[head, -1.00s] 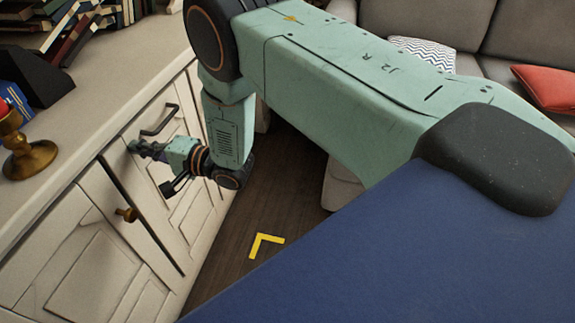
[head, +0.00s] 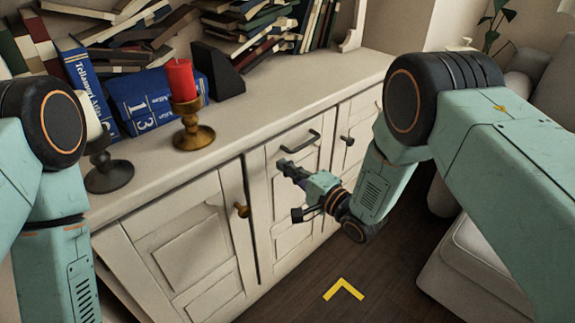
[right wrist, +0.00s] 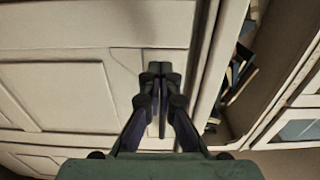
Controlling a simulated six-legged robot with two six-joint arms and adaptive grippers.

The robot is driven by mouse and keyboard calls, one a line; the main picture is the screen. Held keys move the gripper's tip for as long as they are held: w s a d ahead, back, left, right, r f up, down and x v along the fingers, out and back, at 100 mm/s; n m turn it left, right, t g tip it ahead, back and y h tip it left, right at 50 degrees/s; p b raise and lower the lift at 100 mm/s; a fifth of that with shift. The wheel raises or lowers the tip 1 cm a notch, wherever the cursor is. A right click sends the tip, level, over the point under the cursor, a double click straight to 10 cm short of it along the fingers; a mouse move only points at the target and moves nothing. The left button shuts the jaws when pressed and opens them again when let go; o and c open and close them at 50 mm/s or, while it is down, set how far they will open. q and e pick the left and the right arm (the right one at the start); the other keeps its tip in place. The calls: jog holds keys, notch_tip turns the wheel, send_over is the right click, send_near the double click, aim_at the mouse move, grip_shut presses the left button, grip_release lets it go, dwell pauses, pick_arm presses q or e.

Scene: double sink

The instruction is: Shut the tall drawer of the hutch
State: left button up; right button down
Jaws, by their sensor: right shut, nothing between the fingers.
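The tall drawer (head: 288,228) is the narrow cream front in the middle of the hutch (head: 130,188), with a dark bar handle (head: 300,142) near its top. A dark gap runs down its left edge, beside the door with a brass knob. I cannot tell exactly how far the drawer stands out. My right gripper (head: 284,166) is shut and empty, in front of the drawer just below the handle. In the right wrist view its closed fingertips (right wrist: 160,70) are at the cream panel; contact is unclear. My left arm shows at the left, its gripper out of view.
On the hutch top stand a red candle (head: 181,79) in a brass holder (head: 193,132), a dark candlestick (head: 108,174), blue books (head: 150,100) and several stacked books behind. A grey sofa (head: 490,245) is at right. The floor (head: 370,285) before the hutch is clear, with a yellow corner mark (head: 343,288).

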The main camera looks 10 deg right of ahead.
jog(key=p+v, duration=0.3)
jog(key=v, duration=0.7)
jog(key=shift+s, duration=0.1)
jog(key=s+d+f+n+g+h, duration=0.3)
jog(key=s+f+h, duration=0.15)
jog(key=f, duration=0.25)
jog(key=s+d+f+n+g+h, duration=0.2)
jog(key=s+d+f+n+h, duration=0.15)
jog(key=s+f, duration=0.25)
jog(key=s+d+n+g+h+p, duration=0.1)
jog(key=s+d+n+g+h, duration=0.2)
jog(key=s+g, duration=0.6)
jog(key=s+d, duration=0.1)
jog(key=s, duration=1.5)
jog(key=shift+s+d, duration=0.2)
jog(key=shift+n, duration=0.25)
